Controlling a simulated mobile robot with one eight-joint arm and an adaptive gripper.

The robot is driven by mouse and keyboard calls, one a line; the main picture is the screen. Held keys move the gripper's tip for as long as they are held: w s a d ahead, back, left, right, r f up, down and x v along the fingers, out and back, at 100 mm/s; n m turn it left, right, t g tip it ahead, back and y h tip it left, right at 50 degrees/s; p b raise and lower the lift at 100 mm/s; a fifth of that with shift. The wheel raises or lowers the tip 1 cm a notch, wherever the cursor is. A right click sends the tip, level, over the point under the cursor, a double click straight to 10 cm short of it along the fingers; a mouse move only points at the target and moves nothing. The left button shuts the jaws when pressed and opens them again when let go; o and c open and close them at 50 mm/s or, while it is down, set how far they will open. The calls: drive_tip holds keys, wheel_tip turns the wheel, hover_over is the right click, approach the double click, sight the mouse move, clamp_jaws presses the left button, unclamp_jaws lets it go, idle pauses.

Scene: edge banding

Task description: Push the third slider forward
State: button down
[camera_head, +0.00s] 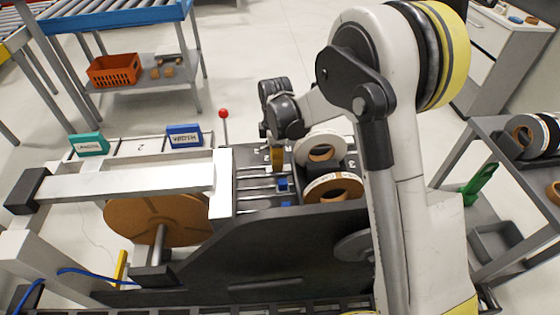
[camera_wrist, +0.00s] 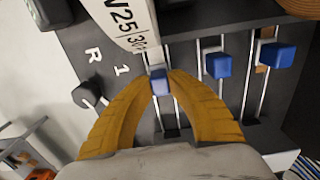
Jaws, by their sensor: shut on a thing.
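In the wrist view, three blue sliders sit on parallel metal rails of a dark panel (camera_wrist: 80,45). The yellow fingers of my gripper (camera_wrist: 161,84) are closed around the leftmost blue slider (camera_wrist: 158,82). The middle blue slider (camera_wrist: 218,66) and the right blue slider (camera_wrist: 277,55) are free, to the right of my gripper. A printed R and 1 show left of the held slider. In the head view my gripper (camera_head: 277,168) points down at the far rail. Two blue sliders (camera_head: 284,186) show nearer the camera; the held one is hidden.
A white edge-band roll (camera_head: 320,146) and another roll (camera_head: 333,188) stand right of the sliders; a white printed strip (camera_wrist: 128,22) comes close to the fingers in the wrist view. A black knob (camera_wrist: 86,95) is on the left. A red-topped lever (camera_head: 224,114) stands behind.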

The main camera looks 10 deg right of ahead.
drive_tip(key=a, duration=0.8)
drive_tip(key=shift+a, duration=0.15)
drive_tip(key=c, duration=1.3)
unclamp_jaws()
drive_tip(key=shift+a+f, duration=0.1)
drive_tip(key=shift+a, duration=0.05)
drive_tip(key=shift+o, duration=0.2)
wheel_tip(320, 180, up, 12)
